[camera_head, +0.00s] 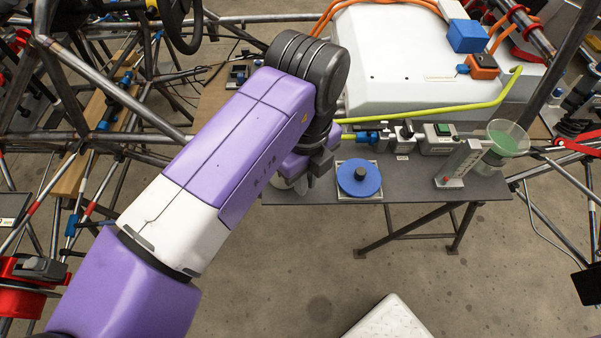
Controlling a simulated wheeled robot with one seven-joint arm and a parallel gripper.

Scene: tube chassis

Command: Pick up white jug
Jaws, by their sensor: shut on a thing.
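My gripper (311,178) points down over the front left part of the grey table (420,187), partly hidden behind my own purple and white arm. A small pale piece (283,184) shows at its left side, at the tabletop's front left. It looks like part of the white jug, but most of it is hidden by my wrist. The gripper is shut on it. I cannot tell whether the jug touches the table or is lifted.
A blue disc (359,178) lies just right of my gripper. A white stand (460,163) and a funnel-like cup with green contents (507,139) are farther right. A large white box (400,60) and a yellow-green tube (440,113) lie behind. Chassis tubes (110,90) fill the left.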

